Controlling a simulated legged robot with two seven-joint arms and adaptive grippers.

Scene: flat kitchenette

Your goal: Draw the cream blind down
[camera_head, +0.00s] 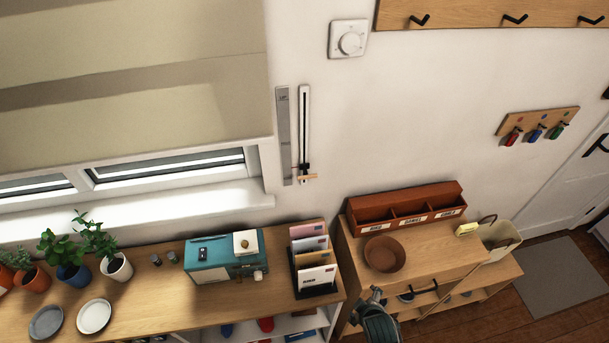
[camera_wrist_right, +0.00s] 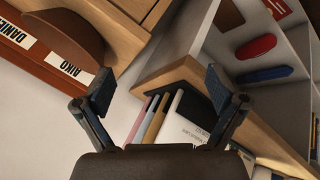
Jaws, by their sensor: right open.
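The cream blind (camera_head: 130,105) hangs over most of the window at the upper left in the head view. A strip of glass shows below its bottom edge. On the wall to its right is an upright slotted track (camera_head: 304,125) with a small wooden handle (camera_head: 307,177) at its low end. A grey strip (camera_head: 283,135) marked at its top is beside the track. My right gripper (camera_head: 378,318) is at the bottom of the head view, well below the handle. Its open, empty fingers show in the right wrist view (camera_wrist_right: 160,92). My left gripper is out of view.
Under the window, a wooden counter (camera_head: 180,312) holds potted plants, plates, a teal box (camera_head: 215,265) and a letter rack (camera_head: 313,265). A cabinet to the right carries a brown bowl (camera_head: 384,253) and a red-brown sorter (camera_head: 400,207). The wall around the track is clear.

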